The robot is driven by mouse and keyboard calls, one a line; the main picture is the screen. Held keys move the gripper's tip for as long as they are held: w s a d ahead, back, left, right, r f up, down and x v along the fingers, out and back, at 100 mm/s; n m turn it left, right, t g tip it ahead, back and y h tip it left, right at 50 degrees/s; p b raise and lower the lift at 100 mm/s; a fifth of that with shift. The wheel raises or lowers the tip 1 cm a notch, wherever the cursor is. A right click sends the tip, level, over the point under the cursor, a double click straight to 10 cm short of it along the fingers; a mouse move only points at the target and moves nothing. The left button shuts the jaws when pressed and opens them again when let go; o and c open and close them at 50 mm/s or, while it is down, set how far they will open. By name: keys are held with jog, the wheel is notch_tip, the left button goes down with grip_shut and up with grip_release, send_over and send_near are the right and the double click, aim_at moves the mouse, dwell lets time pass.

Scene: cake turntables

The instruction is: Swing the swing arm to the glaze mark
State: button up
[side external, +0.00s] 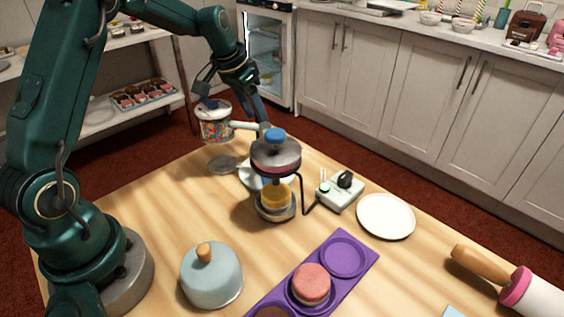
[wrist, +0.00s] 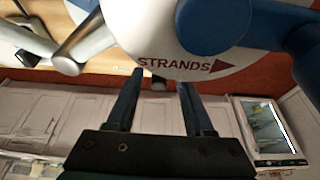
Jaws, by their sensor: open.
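The swing arm (side external: 243,126) is a pale bar at the top of a cake-turntable stand. A clear jar of coloured sprinkles (side external: 214,128) is at its left end and a blue knob (side external: 275,134) is at its hub. In the wrist view a white disc (wrist: 225,60) carries the word STRANDS and a dark red arrow; no glaze mark is readable. The blue knob also shows there (wrist: 213,22). My gripper (side external: 264,122) is just behind the hub. In the wrist view its two fingers (wrist: 160,80) are apart, with a small grey peg end showing between the tips.
Below the hub, a yellow cake (side external: 275,196) stands on the turntable. A control box (side external: 339,193) with a black knob sits to the right, beside a white plate (side external: 386,216). A blue dome (side external: 211,275), a purple tray (side external: 356,272) and a rolling pin (side external: 535,290) lie nearer.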

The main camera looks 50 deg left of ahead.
notch_tip(320, 180, up, 7)
dwell(0.6)
